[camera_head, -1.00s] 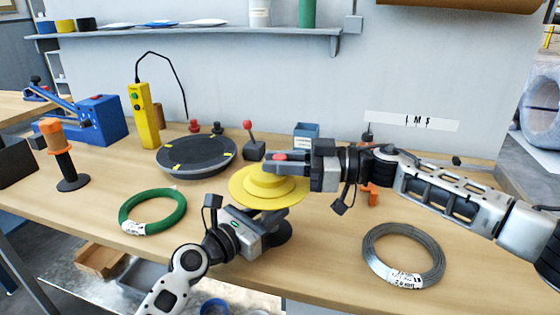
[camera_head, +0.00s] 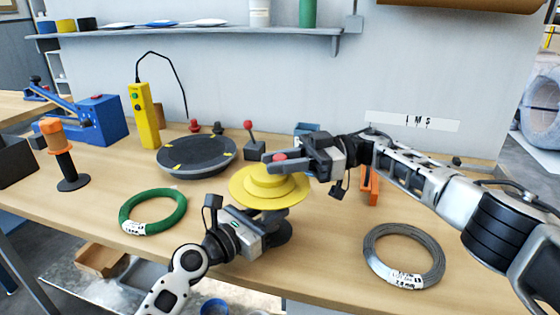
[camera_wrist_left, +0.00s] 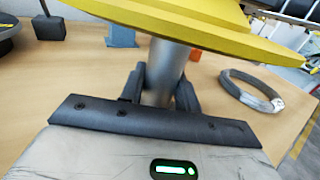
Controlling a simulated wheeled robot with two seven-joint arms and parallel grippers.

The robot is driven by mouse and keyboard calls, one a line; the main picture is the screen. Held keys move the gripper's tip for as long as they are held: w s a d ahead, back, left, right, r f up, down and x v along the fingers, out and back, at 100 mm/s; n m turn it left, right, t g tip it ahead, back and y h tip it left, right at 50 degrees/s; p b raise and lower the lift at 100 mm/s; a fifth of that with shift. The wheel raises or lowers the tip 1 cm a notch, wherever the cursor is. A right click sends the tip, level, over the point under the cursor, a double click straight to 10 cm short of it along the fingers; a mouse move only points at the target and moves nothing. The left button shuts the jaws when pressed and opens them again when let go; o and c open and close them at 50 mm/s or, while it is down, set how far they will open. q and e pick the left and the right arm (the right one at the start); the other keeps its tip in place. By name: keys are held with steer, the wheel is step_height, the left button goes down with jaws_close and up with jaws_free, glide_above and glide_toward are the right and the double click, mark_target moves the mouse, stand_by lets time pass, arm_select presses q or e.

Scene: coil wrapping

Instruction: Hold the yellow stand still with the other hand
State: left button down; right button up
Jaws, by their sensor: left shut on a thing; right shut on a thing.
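The yellow stand (camera_head: 242,193) has a stepped round yellow top on a grey post, upright on the wooden table. In the left wrist view its yellow disc (camera_wrist_left: 215,25) hangs over my left gripper (camera_wrist_left: 160,92), whose fingers are shut on the grey post (camera_wrist_left: 168,68) below the disc. In the head view the left gripper's fingers are hidden by the disc. My right gripper (camera_head: 279,164) is over the stand's top, shut at its red knob (camera_head: 280,157); the exact contact is partly hidden.
A green coil (camera_head: 152,211) lies left of the stand and a grey wire coil (camera_head: 404,254) lies to the right. A dark turntable (camera_head: 196,156), a yellow control box (camera_head: 147,115) and a red-knobbed lever (camera_head: 254,148) stand behind. An orange item (camera_head: 370,189) is near the right arm.

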mark_target(280, 157)
steer(key=shift+f, duration=0.1)
steer(key=o, duration=0.9)
steer(key=shift+o, duration=0.2)
step_height(280, 157, up, 10)
steer(key=shift+r, duration=0.1)
